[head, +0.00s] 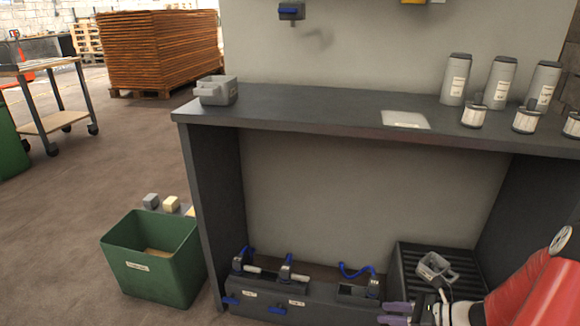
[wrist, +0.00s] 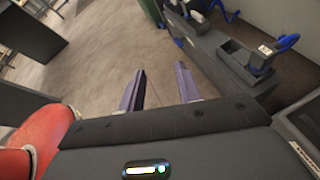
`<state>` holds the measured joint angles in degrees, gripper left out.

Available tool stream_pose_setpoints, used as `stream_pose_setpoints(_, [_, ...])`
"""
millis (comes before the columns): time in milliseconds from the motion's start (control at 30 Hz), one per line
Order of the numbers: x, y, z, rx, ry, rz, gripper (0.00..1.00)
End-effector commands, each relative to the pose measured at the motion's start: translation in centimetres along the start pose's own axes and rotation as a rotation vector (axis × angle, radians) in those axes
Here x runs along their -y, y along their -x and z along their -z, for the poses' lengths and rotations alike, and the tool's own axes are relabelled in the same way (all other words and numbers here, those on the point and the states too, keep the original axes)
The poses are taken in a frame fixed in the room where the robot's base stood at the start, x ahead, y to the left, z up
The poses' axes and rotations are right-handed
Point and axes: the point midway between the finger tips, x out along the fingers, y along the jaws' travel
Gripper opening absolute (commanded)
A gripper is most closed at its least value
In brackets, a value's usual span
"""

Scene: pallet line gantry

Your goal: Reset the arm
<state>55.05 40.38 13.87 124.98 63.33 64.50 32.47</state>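My red and white arm reaches in from the lower right of the head view. My gripper (head: 396,313) is low in front of the bench, near the bottom edge of the picture. In the wrist view its two purple fingers (wrist: 160,90) stand apart with floor showing between them. It is open and holds nothing. Part of the arm is cut off by the head view's right and bottom edges.
A dark bench (head: 300,108) carries grey canisters (head: 500,82) and a grey bin (head: 216,90). Beneath it are a low rack (head: 325,306) with blue-handled parts and a ribbed black crate (head: 412,258).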

Motion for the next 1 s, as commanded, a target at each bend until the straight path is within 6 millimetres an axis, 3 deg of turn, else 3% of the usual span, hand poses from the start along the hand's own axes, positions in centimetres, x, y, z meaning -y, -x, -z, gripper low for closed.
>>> stream_pose_setpoints(33, [-1.5,-0.2,-2.1,-0.079,0.118,-0.048,0.34])
stream_pose_setpoints(100, [-3.5,-0.3,-4.0,-0.177,0.27,-0.112,0.34])
stream_pose_setpoints(400, [-11.7,0.8,-11.0,-0.546,0.941,-0.366,0.34])
stream_pose_setpoints(800, [-20.8,5.6,-18.4,-0.94,1.836,-0.6,0.34])
stream_pose_setpoints(1000, [-23.5,8.1,-20.6,-1.073,2.156,-0.635,0.34])
